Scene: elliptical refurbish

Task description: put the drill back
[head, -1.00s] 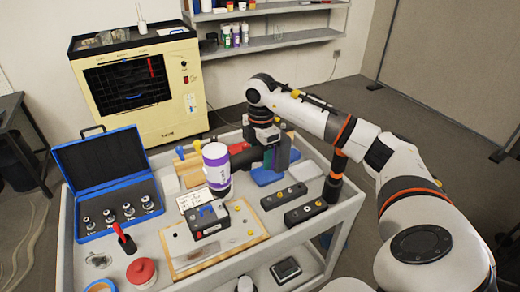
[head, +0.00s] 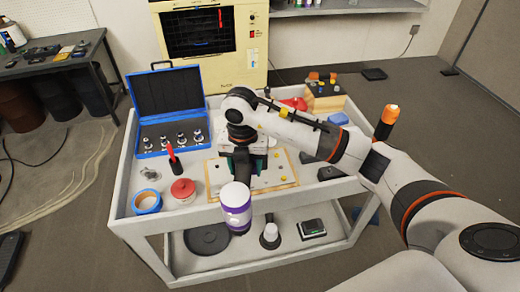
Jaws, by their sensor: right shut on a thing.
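My right gripper (head: 240,180) reaches down over the cart from the right arm and points toward me. It is shut on a white and purple bottle-like thing (head: 236,204), held upright in front of the cart's near edge. The gripper's fingertips are largely hidden behind the bottle. I cannot make out a drill in this view. A board (head: 280,180) with a boxy device lies on the cart behind the gripper, and the wrist covers much of the device. My left gripper is not in view.
A cream machine (head: 254,50) stands behind.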

